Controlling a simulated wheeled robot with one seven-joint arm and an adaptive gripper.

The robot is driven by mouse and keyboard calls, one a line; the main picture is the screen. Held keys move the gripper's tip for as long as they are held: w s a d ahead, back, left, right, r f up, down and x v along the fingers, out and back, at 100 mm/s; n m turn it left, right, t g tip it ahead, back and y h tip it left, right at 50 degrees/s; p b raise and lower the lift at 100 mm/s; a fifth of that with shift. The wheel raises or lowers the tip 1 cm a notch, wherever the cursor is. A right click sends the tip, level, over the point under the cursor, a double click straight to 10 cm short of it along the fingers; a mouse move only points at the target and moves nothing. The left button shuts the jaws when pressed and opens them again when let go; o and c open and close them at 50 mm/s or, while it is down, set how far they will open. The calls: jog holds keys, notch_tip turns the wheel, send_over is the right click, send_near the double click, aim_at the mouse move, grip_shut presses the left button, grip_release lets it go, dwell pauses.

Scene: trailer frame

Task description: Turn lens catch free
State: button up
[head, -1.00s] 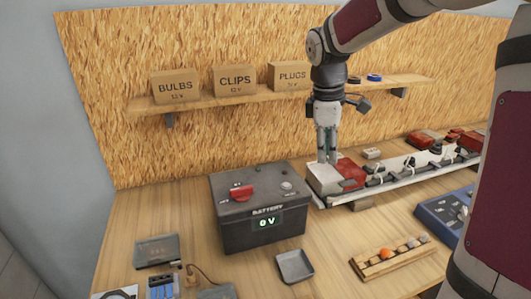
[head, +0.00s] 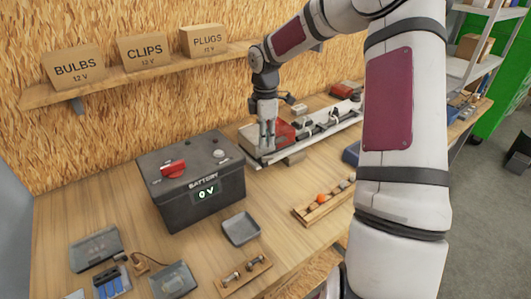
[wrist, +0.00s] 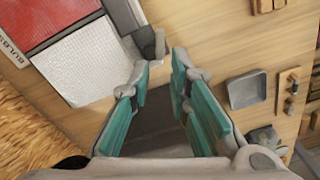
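The lamp at the near end of the trailer frame has a red lens part (head: 283,131) and a white lens part (head: 250,136). In the wrist view the red part (wrist: 45,20) and white part (wrist: 88,62) lie at upper left. A small grey catch (wrist: 151,43) sticks out beside the white part. My gripper (head: 267,147) points down at this lamp end. In the wrist view my gripper (wrist: 163,68) has its teal-padded fingers apart. The catch is just beyond the fingertips, nearer the left one; I cannot tell whether they touch.
A black battery (head: 192,182) reading 0 V stands left of the lamp. A grey tray (head: 241,229), a wooden rack (head: 318,205) and a small bolt holder (head: 243,275) lie in front. A shelf (head: 130,84) with boxes runs along the back wall. Bare tabletop lies between.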

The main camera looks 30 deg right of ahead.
aim_at(265, 157)
notch_tip(265, 157, down, 6)
jog(key=shift+f, duration=0.1)
dwell(0.4)
grip_shut()
